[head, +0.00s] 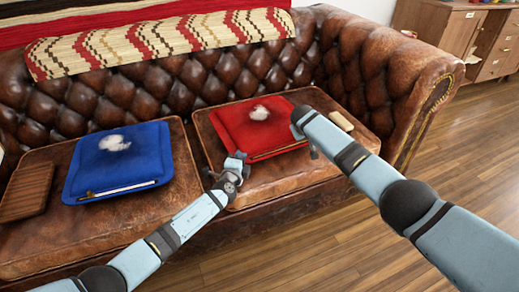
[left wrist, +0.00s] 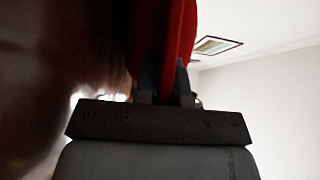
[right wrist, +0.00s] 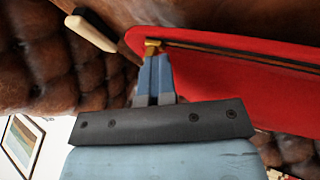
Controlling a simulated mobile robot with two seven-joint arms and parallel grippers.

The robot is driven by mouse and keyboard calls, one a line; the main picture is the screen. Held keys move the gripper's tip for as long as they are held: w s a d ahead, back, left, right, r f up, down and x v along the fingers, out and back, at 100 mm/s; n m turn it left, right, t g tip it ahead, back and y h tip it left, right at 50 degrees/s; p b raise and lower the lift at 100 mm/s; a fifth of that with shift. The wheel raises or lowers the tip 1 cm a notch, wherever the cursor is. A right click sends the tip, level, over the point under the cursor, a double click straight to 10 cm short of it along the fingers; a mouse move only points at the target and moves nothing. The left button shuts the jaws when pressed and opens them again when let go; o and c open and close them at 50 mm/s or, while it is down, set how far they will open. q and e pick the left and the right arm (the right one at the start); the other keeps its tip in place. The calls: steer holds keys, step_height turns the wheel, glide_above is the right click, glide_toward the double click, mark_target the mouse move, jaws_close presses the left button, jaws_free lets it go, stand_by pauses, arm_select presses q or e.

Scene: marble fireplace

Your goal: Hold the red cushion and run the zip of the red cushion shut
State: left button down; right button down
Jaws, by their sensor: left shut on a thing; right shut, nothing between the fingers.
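The red cushion (head: 238,128) lies on the right seat of the leather sofa, with a white tuft (head: 260,113) on top. My left gripper (head: 238,160) is shut on its front left edge; the left wrist view shows red cloth (left wrist: 165,25) between the fingers. The zip (head: 279,151) runs along the front edge as a dark line and shows in the right wrist view (right wrist: 240,58). A gold zip pull (right wrist: 152,43) sits at one end. My right gripper (right wrist: 153,65) is shut and empty, fingertips at the pull. In the head view my right arm hides that corner.
A blue cushion (head: 118,165) with a white tuft lies on the left seat, beside a brown slatted board (head: 26,190). A small cream block (head: 341,121) lies right of the red cushion. The sofa arm (head: 400,80) rises at the right. The wooden floor in front is clear.

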arm_select(q)
steer(key=shift+a+f, duration=0.1)
arm_select(e)
steer(key=shift+d, duration=0.25)
arm_select(q)
steer(key=c, duration=1.1)
jaws_free()
arm_select(e)
steer(key=v, duration=1)
steer(key=shift+a, duration=0.25)
arm_select(q)
steer(key=shift+s, duration=0.1)
